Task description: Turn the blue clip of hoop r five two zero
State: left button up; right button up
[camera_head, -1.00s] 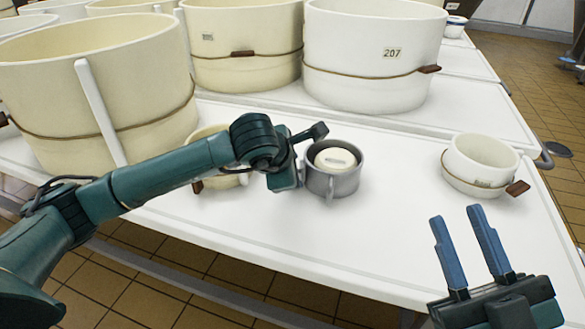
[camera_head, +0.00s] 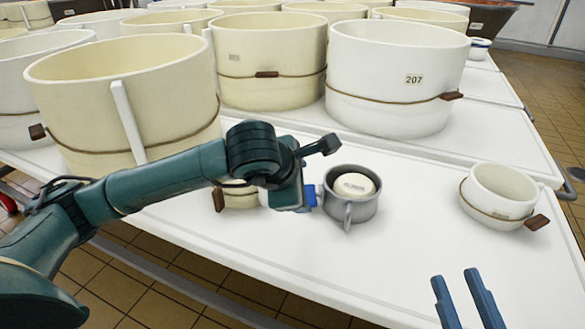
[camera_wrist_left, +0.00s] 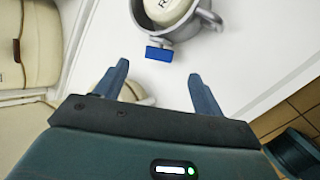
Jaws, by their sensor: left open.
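The grey metal hoop (camera_head: 365,209) stands on the white table with a pale disc (camera_head: 355,185) inside. The disc's lettering starts with R in the left wrist view (camera_wrist_left: 168,8), but the rest is cut off. The blue clip (camera_wrist_left: 159,53) sits on the hoop's outer wall; in the head view it (camera_head: 311,196) shows beside my left wrist. My left gripper (camera_wrist_left: 158,70) is open, its fingertips short of the clip and either side of it, not touching it. In the head view my wrist hides its fingers. My right gripper (camera_head: 454,276) is open and empty at the lower right.
A small cream hoop (camera_head: 239,196) stands behind my left wrist, partly hidden. Another small white hoop (camera_head: 500,193) stands at the right. Large hoops, including one labelled 207 (camera_head: 385,85), stand behind. The table between the grey and right-hand hoops is clear.

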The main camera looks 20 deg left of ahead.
pick_arm(q)
jog(key=p+v, duration=0.1)
jog(key=v, duration=0.4)
jog(key=shift+r, duration=0.1)
pick_arm(e)
jog(key=shift+s+a+f+m+g+h, duration=0.1)
jog(key=shift+s+f+m+g+h, duration=0.15)
jog(key=shift+f, duration=0.2)
jog(key=shift+s+a+f+m+g+h, duration=0.15)
jog(key=shift+f+m+h, duration=0.1)
jog(key=shift+f+m, duration=0.15)
jog(key=shift+d, duration=0.1)
